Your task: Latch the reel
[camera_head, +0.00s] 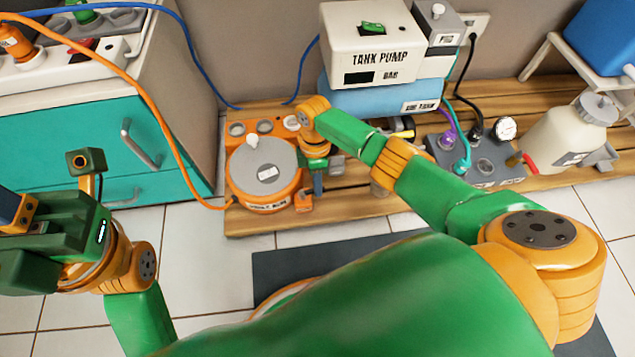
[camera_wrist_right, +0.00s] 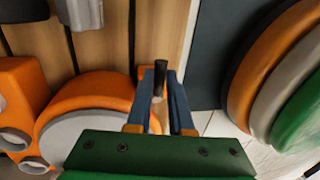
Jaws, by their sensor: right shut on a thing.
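The reel (camera_head: 262,172) is a round orange drum with a grey top and a small white label, at the left end of the wooden pallet. In the right wrist view its orange side and grey face (camera_wrist_right: 85,130) show at the lower left. My right gripper (camera_head: 317,186) is beside the reel's right side, near a small orange block (camera_head: 303,203). In the wrist view its blue fingers (camera_wrist_right: 160,90) are shut on a thin black-tipped latch lever (camera_wrist_right: 160,72). The lever's base is partly hidden. My left gripper (camera_head: 15,210) is at the left edge, its fingers partly cut off.
The tank pump box (camera_head: 375,50) stands behind on the blue tank (camera_head: 385,95). A gauge panel (camera_head: 478,160) and white jug (camera_head: 570,140) are to the right. An orange hose (camera_head: 150,105) runs from the left cabinet (camera_head: 70,130) to the reel. Tiled floor lies in front.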

